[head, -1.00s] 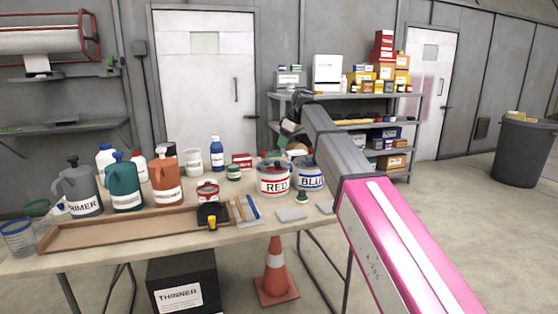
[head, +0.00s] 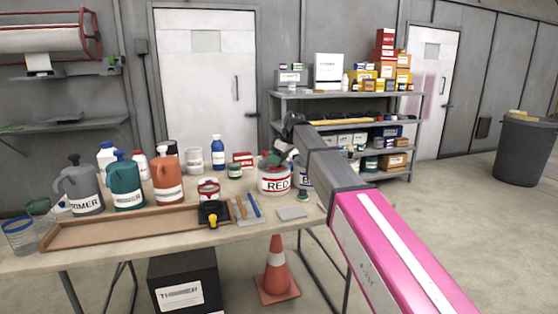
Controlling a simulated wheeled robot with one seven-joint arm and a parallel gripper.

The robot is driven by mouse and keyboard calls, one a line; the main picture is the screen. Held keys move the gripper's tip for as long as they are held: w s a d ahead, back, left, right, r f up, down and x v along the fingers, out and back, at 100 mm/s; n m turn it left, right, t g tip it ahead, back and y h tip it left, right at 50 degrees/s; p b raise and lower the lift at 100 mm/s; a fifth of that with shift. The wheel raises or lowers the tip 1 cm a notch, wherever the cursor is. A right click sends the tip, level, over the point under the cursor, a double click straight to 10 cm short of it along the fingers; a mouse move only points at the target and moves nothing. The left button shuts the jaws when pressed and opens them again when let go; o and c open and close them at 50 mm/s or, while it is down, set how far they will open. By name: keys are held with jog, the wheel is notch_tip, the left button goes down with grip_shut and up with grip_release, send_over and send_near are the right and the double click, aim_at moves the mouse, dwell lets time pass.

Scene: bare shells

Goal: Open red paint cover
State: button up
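The red paint can (head: 274,181), white with a red band and the word RED, stands upright on the workbench, right of centre. My gripper (head: 272,158) is at the top of this can, over its lid area. The lid is mostly hidden by the gripper and wrist. The fingers are small and dark here, so I cannot tell whether they are open or touching the lid. The blue paint can (head: 303,178) stands just to the right, largely hidden behind my arm.
The workbench (head: 130,245) holds a wooden tray (head: 120,231), several jugs and bottles at left, a small open red can (head: 208,190), a black brush tray (head: 213,214) and a grey block (head: 292,213). A traffic cone (head: 276,270) stands under the bench. A shelf (head: 350,94) stands behind.

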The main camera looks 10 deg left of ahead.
grip_shut()
jog(key=s+d, duration=0.3)
jog(key=s, duration=0.2)
jog(key=shift+s+d, duration=0.25)
jog(key=shift+s, duration=0.1)
jog(key=shift+o, duration=0.4)
grip_release()
jog(key=w+v, duration=0.1)
jog(key=v, duration=0.9)
jog(key=shift+s+r, duration=0.4)
jog(key=shift+s, duration=0.1)
jog(key=shift+d, duration=0.15)
